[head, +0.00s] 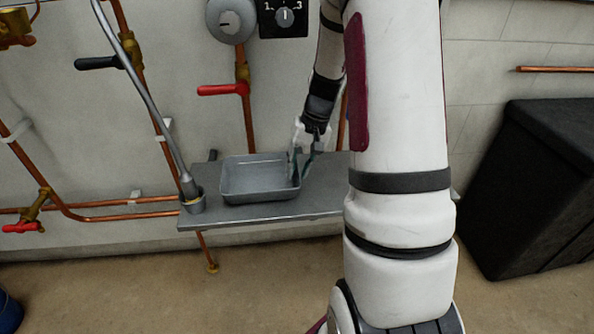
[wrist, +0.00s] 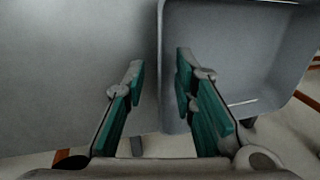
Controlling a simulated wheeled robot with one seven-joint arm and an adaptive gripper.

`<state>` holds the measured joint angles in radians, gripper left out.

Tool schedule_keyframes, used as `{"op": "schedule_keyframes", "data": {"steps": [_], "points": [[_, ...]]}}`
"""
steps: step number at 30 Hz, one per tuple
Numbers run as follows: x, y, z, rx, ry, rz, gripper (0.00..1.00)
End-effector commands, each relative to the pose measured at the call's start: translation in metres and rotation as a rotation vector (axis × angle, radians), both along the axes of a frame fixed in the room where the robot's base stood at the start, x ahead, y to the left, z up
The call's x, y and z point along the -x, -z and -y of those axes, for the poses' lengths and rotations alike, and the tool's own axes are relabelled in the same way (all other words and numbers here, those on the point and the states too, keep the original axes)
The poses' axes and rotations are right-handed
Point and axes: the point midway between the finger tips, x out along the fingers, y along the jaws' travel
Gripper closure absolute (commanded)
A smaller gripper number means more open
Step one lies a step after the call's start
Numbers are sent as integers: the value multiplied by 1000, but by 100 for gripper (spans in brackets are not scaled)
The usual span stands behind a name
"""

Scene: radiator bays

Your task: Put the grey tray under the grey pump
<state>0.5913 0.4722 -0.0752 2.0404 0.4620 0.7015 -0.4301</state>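The grey tray (head: 247,197) is a shallow, open rectangular pan, apparently empty, on a grey shelf (head: 330,205) against the wall. A round grey body that looks like the grey pump (head: 231,20) is on the wall above it, cut by the top edge of the head view. My gripper (head: 299,178) points down at the tray's right end. In the wrist view, my gripper (wrist: 159,62) has its green-padded fingers apart, one on each side of a wall of the tray (wrist: 235,50). Gaps show between the pads and that wall.
A red-handled valve (head: 222,90) is on the pipe above the tray. A black bin (head: 535,190) stands at right. Copper pipes run along the wall at left.

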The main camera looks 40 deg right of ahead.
Motion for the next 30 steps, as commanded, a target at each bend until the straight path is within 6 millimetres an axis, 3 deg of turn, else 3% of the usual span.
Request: {"op": "schedule_keyframes", "data": {"steps": [3,9,20,23,26,30], "points": [[4,-29,6,2,1,3,75],[9,-68,15,2,1,2,75],[15,-105,17,2,-8,3,75],[18,-122,-3,3,-43,5,75],[27,-150,-39,10,-103,8,75],[57,-189,-97,25,-205,4,75]]}}
